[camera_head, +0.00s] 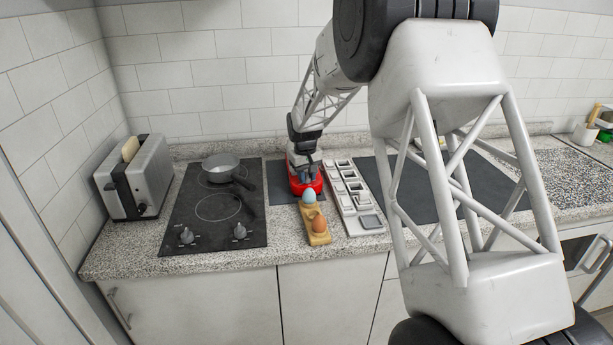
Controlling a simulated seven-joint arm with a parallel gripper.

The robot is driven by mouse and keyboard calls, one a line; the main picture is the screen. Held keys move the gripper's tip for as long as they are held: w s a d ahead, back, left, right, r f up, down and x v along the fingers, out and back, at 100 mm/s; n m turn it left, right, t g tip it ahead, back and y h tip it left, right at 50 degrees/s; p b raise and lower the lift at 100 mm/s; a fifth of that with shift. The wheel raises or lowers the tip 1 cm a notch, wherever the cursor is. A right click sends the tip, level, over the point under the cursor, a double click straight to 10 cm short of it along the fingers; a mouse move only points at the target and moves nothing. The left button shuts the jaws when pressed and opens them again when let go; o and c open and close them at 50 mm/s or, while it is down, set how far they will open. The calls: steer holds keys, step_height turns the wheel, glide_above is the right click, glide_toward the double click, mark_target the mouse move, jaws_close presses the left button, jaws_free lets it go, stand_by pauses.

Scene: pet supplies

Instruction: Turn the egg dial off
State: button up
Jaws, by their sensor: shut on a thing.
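A small red and white appliance (293,184) stands on a dark mat, between the cooktop and a pale tray. My gripper (305,178) points down at the front of this appliance and is shut on what seems to be its egg dial. The fingers and the arm cover the dial, so its pointer and setting cannot be read. A pale blue egg (309,196) and a brown egg (319,223) sit in a wooden holder (318,239) just in front of the appliance, close to my gripper.
A black cooktop (190,240) with two front knobs and a grey pot (221,167) is to the left. A silver toaster (146,184) with bread stands beyond it. The pale compartment tray (354,223) is close on the right. My arm hides part of the counter there.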

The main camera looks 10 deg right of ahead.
steer(key=o, duration=0.9)
steer(key=shift+o, duration=0.2)
steer(key=shift+a+r, duration=0.15)
steer(key=shift+r, duration=3.75)
